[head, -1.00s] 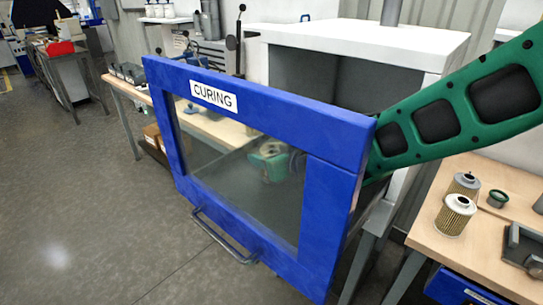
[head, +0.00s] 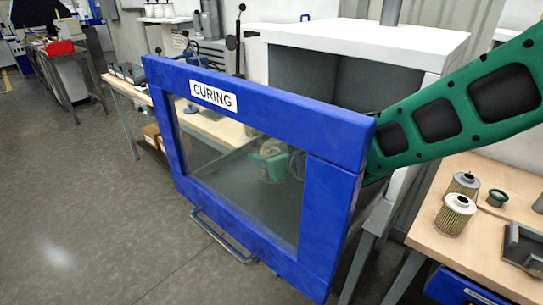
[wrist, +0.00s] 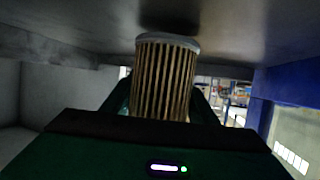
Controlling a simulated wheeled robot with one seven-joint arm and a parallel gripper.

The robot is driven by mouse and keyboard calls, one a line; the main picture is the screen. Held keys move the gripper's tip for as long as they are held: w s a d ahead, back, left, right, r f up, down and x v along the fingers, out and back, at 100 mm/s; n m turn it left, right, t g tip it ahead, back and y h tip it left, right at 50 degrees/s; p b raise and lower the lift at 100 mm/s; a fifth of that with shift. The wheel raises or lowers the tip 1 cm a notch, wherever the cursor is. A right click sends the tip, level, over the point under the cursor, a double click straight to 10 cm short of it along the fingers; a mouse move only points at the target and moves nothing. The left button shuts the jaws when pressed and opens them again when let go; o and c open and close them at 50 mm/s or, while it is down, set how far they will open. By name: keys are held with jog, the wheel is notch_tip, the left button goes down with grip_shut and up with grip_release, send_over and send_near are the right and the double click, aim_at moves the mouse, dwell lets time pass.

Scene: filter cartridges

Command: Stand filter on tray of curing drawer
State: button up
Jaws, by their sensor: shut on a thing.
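In the wrist view the filter (wrist: 165,80), a pleated tan cylinder with a grey end cap, is between the fingers of my gripper (wrist: 166,100), which is shut on it. Its capped end is close to the grey tray surface (wrist: 60,12) across the top of that view. I cannot tell whether it touches. In the head view the blue front of the curing drawer (head: 335,190), labelled CURING, stands pulled out from the white cabinet. My gripper (head: 270,165) shows blurred through its window; the filter cannot be made out there.
The blue drawer front also rises close on the right in the wrist view (wrist: 262,110). Two more filters (head: 453,214) (head: 465,184) and a small green cup (head: 497,198) stand on the wooden bench (head: 425,240) at right. Floor at left is clear.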

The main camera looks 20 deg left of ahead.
jog(key=shift+f, duration=0.5)
dwell(0.3)
jog(key=o, duration=1.1)
jog(key=v, duration=1)
jog(key=shift+s+d+r, duration=0.1)
jog(key=shift+d+r, duration=0.1)
jog(key=shift+d, duration=0.1)
